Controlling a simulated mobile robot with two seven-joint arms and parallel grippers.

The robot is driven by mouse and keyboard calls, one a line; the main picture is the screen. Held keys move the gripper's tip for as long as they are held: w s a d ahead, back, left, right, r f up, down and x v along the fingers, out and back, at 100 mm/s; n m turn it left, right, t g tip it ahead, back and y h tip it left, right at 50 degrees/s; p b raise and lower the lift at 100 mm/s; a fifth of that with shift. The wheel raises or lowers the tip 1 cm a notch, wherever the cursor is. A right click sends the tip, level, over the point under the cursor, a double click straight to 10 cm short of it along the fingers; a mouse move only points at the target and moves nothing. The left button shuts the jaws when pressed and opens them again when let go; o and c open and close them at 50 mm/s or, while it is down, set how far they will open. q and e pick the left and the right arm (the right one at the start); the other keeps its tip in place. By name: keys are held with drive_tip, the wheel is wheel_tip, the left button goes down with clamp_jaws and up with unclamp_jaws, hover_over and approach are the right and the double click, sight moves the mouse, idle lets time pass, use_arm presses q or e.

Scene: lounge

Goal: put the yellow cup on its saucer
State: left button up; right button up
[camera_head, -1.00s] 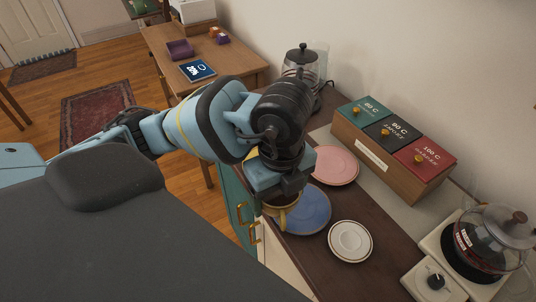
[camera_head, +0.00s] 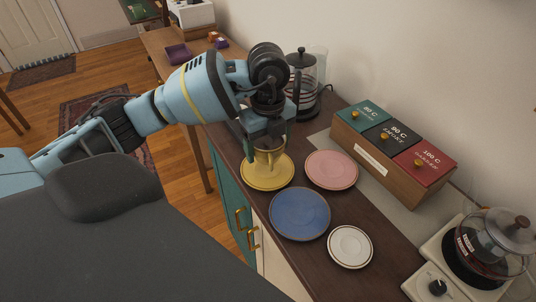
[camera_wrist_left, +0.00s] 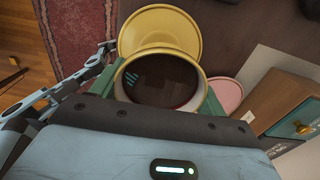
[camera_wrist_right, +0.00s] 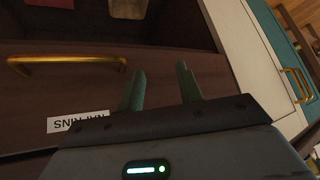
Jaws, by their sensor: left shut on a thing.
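The yellow cup (camera_head: 268,162) is held by my left gripper (camera_head: 268,146), which is shut on it. In the left wrist view the cup (camera_wrist_left: 205,112) sits between the green fingers with dark liquid inside. The saucer (camera_wrist_left: 150,25) shows beyond its far rim there. I cannot tell whether the cup touches the saucer. My right gripper (camera_wrist_right: 160,85) shows only in the right wrist view, open and empty before a drawer front.
A pink plate (camera_head: 331,170), a blue plate (camera_head: 300,213) and a small white saucer (camera_head: 350,246) lie close by on the dark counter. A French press (camera_head: 303,75) stands behind my left gripper. A box with three coloured lids (camera_head: 380,165) is along the wall.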

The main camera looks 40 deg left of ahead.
drive_tip(key=shift+w, duration=0.1)
use_arm(q)
drive_tip(key=shift+f, duration=1.75)
drive_tip(key=shift+f, duration=0.15)
drive_tip(key=o, duration=1.1)
use_arm(e)
drive_tip(key=shift+s, duration=0.3)
use_arm(q)
wheel_tip(320, 180, up, 8)
drive_tip(key=shift+f, duration=0.1)
use_arm(e)
drive_tip(key=shift+w+r, duration=0.25)
drive_tip(key=shift+w, duration=0.3)
drive_tip(key=shift+s+f, duration=0.1)
drive_tip(key=shift+s, duration=0.25)
